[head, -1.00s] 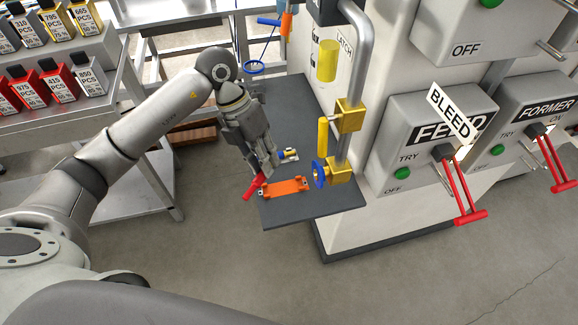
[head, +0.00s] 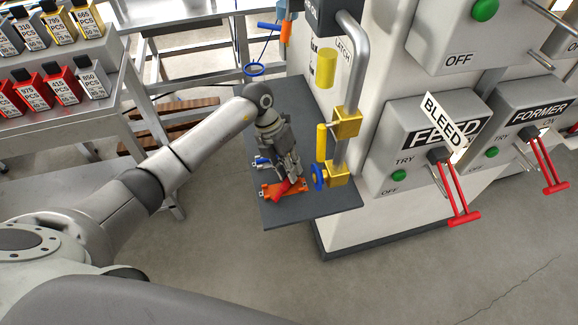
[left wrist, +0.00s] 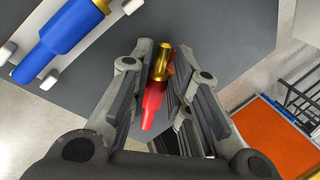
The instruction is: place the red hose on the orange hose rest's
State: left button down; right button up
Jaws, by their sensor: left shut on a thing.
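The red hose (head: 282,187) is short, with a brass end that shows in the left wrist view. My left gripper (head: 288,178) is shut on it; the red hose (left wrist: 153,98) lies between the two fingers in the left wrist view. In the head view the hose is at the orange hose rest (head: 301,186), overlapping its middle and slanted across it. I cannot tell whether the hose touches the rest. My fingers hide part of the rest. My right gripper is not in view.
A blue hose (left wrist: 55,38) lies on a pale rest beside the gripper. The dark shelf (head: 290,213) carries the rests.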

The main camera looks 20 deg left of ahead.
pick_arm(q)
jog(key=shift+f, duration=0.1)
jog(key=shift+f, duration=0.15)
jog(key=c, duration=1.3)
grip_release()
jog(key=shift+c, duration=0.2)
jog(key=shift+a+r, duration=0.15)
jog(key=shift+r, duration=0.3)
jog(key=b+v, duration=0.1)
jog(key=v, duration=1)
jog(key=shift+r+b, duration=0.25)
jog(key=shift+b, duration=0.1)
